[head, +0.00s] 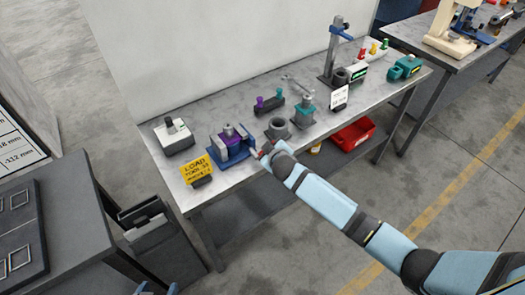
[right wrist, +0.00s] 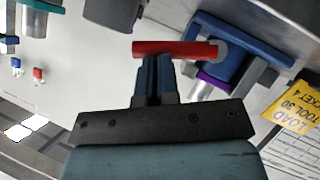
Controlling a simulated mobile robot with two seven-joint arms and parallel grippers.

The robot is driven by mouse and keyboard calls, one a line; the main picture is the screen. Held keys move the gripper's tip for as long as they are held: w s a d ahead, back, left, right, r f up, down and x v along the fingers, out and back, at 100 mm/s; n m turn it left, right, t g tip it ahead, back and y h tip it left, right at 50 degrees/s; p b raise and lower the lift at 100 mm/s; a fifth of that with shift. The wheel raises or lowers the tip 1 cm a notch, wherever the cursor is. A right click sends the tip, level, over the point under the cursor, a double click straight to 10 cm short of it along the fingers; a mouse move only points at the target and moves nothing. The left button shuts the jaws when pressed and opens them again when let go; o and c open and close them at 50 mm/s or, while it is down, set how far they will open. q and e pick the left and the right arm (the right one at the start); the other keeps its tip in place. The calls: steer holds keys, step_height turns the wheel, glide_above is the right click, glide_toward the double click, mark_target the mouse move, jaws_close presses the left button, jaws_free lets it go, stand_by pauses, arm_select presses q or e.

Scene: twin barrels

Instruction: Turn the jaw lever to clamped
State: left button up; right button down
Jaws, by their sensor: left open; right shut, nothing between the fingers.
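The blue jaw fixture (head: 237,153) sits near the left end of the bench with a purple part (head: 229,131) in it; it also shows in the right wrist view (right wrist: 255,42). Its red jaw lever (right wrist: 175,48) sticks out sideways from a grey pivot in that view. My right gripper (right wrist: 158,60) is shut and empty, its fingertips right at the lever's side; whether they touch I cannot tell. In the head view the right hand is at the fixture's right side, its fingers hard to make out. My left gripper (head: 157,289) shows only as tips at the bottom edge, apart and far from the fixture.
A yellow sign (head: 196,169) stands in front of the fixture, a grey box (head: 174,136) behind left. A grey ring (head: 278,128) and teal stand (head: 303,108) are close to the right hand. A red bin (head: 352,134) lies below.

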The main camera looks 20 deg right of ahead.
steer(key=shift+w+d+f, duration=0.15)
steer(key=shift+w+d, duration=0.05)
steer(key=shift+d, duration=0.1)
steer(key=shift+w+d+f, duration=0.1)
steer(key=shift+w+d, duration=0.05)
steer(key=shift+d, duration=0.1)
stand_by(0.4)
